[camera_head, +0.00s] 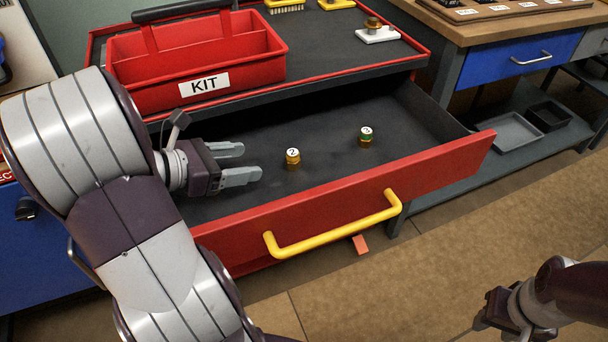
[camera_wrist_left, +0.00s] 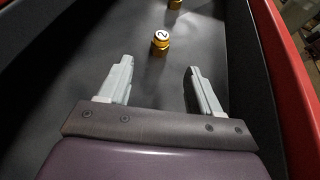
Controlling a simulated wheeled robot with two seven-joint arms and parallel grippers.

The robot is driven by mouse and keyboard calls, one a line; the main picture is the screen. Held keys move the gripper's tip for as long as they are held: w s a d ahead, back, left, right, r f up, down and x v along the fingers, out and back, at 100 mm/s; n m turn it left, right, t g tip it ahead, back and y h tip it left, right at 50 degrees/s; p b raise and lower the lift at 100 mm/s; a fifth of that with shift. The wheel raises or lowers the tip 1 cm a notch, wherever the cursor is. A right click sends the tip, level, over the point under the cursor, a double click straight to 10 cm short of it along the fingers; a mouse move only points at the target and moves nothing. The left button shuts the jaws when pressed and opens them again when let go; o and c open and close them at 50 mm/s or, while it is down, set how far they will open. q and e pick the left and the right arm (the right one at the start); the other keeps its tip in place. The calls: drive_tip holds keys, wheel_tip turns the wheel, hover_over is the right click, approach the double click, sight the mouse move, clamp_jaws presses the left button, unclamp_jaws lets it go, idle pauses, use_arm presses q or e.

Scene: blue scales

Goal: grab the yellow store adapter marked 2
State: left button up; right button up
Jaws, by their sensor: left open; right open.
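The yellow adapter marked 2 (camera_head: 292,159) stands upright on the dark floor of the open drawer. It also shows in the left wrist view (camera_wrist_left: 160,43), ahead of the fingers and roughly between their lines. My left gripper (camera_head: 243,163) is open and inside the drawer, a short way left of the adapter and not touching it. Its two fingers show in the left wrist view (camera_wrist_left: 160,82) with nothing between them. My right gripper (camera_head: 489,318) is at the lower right, far from the drawer; its fingertips are hard to make out.
A second adapter with a green band, seemingly marked 3 (camera_head: 366,136), stands to the right in the drawer. The red drawer front (camera_head: 440,172) has a yellow handle (camera_head: 335,230). A red KIT tote (camera_head: 270,72) sits on the cabinet top behind. The drawer floor is otherwise clear.

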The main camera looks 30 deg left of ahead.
sight(287, 157)
use_arm(q)
drive_tip(key=b+x, duration=0.2)
drive_tip(key=x, duration=1)
drive_tip(key=shift+w+d, duration=0.1)
drive_tip(key=shift+d, duration=0.05)
drive_tip(key=c, duration=1.1)
